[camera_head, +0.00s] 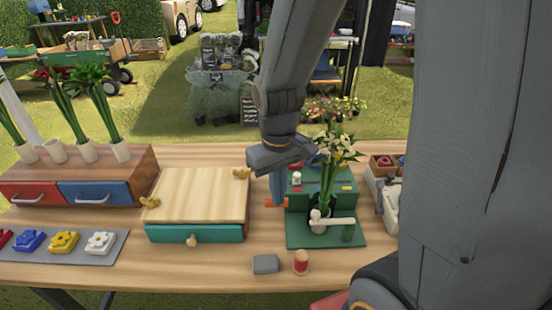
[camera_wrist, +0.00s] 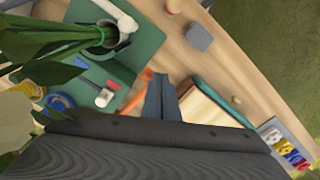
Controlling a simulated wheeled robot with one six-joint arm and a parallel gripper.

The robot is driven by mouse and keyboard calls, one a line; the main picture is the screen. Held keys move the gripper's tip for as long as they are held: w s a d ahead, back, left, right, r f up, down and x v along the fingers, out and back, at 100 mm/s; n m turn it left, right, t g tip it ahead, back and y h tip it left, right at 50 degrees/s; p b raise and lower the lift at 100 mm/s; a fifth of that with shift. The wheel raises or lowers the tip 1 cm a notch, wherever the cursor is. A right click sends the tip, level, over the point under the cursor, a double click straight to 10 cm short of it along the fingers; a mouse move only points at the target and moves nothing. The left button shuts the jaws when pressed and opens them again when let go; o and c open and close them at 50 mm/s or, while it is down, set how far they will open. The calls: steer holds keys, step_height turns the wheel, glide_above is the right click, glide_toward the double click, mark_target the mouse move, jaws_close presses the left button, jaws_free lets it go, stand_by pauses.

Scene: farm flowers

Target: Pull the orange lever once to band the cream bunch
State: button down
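The green banding stand (camera_head: 297,236) is right of centre on the table. The cream bunch (camera_head: 338,147) stands upright in it, stems down in its dark holder beside a white arm. The orange lever (camera_head: 283,204) sticks out at the stand's left side; it also shows in the wrist view (camera_wrist: 134,92). My gripper (camera_head: 277,197) points down at the lever, and its fingertips overlap the lever in the head view. In the wrist view my gripper's fingers (camera_wrist: 161,95) look close together, just beside the lever. I cannot tell whether they touch it.
A wooden-topped box with a teal drawer (camera_head: 194,235) stands close left of my gripper. A grey block (camera_head: 265,264) and a red spool (camera_head: 301,262) lie in front. A drawer unit with vases (camera_head: 132,168) stands far left. A white device (camera_head: 388,202) is at right.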

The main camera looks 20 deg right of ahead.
step_height(320, 180, up, 10)
steer(key=s+p, duration=0.1)
steer(key=p, duration=0.8)
steer(key=shift+s+a+r, duration=0.15)
steer(key=shift+s+a, duration=0.05)
